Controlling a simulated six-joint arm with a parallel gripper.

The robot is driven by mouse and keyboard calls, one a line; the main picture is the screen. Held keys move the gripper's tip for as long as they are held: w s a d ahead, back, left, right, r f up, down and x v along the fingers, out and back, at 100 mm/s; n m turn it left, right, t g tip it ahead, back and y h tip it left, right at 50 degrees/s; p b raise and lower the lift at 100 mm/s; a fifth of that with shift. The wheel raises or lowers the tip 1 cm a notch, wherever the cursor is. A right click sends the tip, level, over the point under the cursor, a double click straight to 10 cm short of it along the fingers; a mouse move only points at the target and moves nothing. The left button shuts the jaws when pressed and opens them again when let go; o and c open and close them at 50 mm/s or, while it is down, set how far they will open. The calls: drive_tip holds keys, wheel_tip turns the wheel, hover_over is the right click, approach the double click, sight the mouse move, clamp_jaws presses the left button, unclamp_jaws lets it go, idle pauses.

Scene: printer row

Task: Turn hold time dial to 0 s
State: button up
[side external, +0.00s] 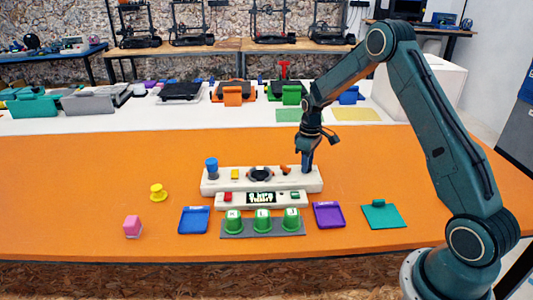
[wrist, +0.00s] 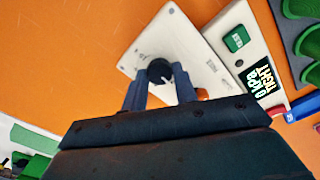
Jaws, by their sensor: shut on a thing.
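The hold time dial appears to be the black knob with a white pointer line (wrist: 160,71) on the white control panel (wrist: 150,42). My gripper (wrist: 160,92) has one finger on either side of this knob and is shut on it. In the side view my gripper (side external: 306,166) points straight down at the right end of the control panel (side external: 212,186), and the knob is hidden behind the fingers there. The scale marks around the knob are too small to read, so I cannot tell its setting.
The panel also bears a blue knob (side external: 211,167), a yellow button (side external: 235,174) and a black round part (side external: 260,174). In front stand a lit display (side external: 261,198) and several green cups (side external: 263,222). A blue tray (side external: 194,220), purple tray (side external: 328,215) and pink block (side external: 132,226) lie nearby.

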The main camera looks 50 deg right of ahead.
drive_tip(key=o, duration=1)
drive_tip(key=shift+c, duration=0.2)
wheel_tip(320, 180, up, 14)
idle(0.4)
